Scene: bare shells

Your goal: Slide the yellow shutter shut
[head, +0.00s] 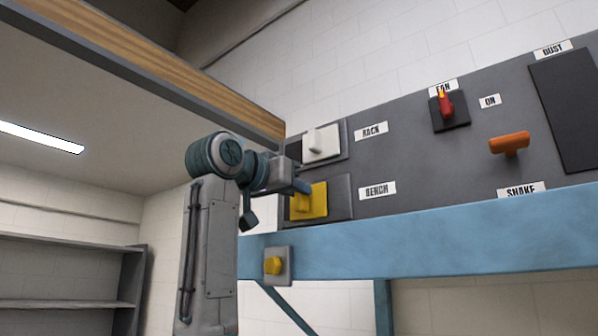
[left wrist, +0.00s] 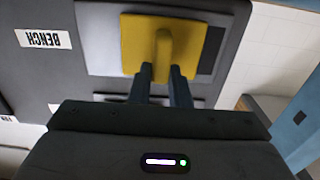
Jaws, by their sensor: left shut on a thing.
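The yellow shutter (head: 319,200) is a flat plate with a raised handle, set in a grey frame beside the BENCH label (head: 377,190). In the left wrist view the shutter (left wrist: 136,40) shows upside down, with a narrow dark strip at its right edge and lighter grey metal on its left. My left gripper (head: 303,188) is at the shutter in the head view. In the left wrist view its two fingers (left wrist: 162,72) stand on either side of the yellow handle (left wrist: 163,45) and are shut on it. The gripper partly hides the shutter in the head view. My right gripper is not in view.
A white shutter (head: 321,143) by the RACK label sits just above. A red switch (head: 446,103) and an orange handle (head: 509,143) are farther right. A yellow button (head: 273,265) is below, on the blue beam (head: 430,240). A wood-edged shelf (head: 180,75) hangs overhead at left.

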